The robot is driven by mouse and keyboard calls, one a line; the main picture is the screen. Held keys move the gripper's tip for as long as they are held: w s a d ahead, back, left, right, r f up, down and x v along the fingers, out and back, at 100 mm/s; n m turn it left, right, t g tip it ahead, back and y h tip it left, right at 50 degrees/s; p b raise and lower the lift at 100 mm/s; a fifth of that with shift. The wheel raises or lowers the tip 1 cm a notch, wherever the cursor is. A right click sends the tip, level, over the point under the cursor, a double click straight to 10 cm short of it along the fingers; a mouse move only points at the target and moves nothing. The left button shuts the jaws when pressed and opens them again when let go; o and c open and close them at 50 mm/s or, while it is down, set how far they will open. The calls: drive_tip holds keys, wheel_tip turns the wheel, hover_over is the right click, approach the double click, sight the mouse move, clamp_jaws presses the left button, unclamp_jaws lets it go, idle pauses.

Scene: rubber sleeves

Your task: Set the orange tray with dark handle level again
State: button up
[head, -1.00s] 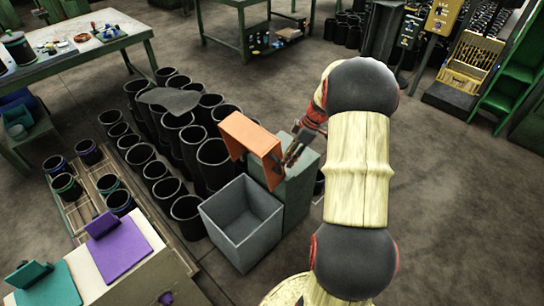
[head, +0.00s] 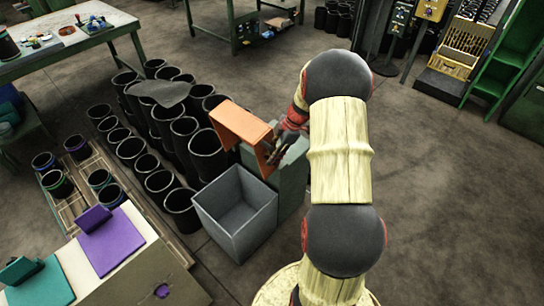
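The orange tray (head: 240,121) is in the middle of the head view, beside the top of a grey-green block (head: 292,178) and above the rear of an open grey bin. It looks tilted, with one orange side hanging down at its left and another at its right end. My gripper (head: 274,150) is at the tray's right end, with its dark fingers very close to it or touching. I cannot tell the dark handle from the fingers. Whether the fingers are open or shut on the handle is too small to see.
The empty grey bin (head: 236,214) stands in front of the block. Many black sleeves (head: 184,212) crowd the floor to the left. A bench with a purple plate (head: 112,242) and a teal plate (head: 45,284) is at the front left. The floor at right is open.

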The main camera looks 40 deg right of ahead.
drive_tip(key=shift+f, duration=0.1)
drive_tip(key=shift+c, duration=0.9)
clamp_jaws()
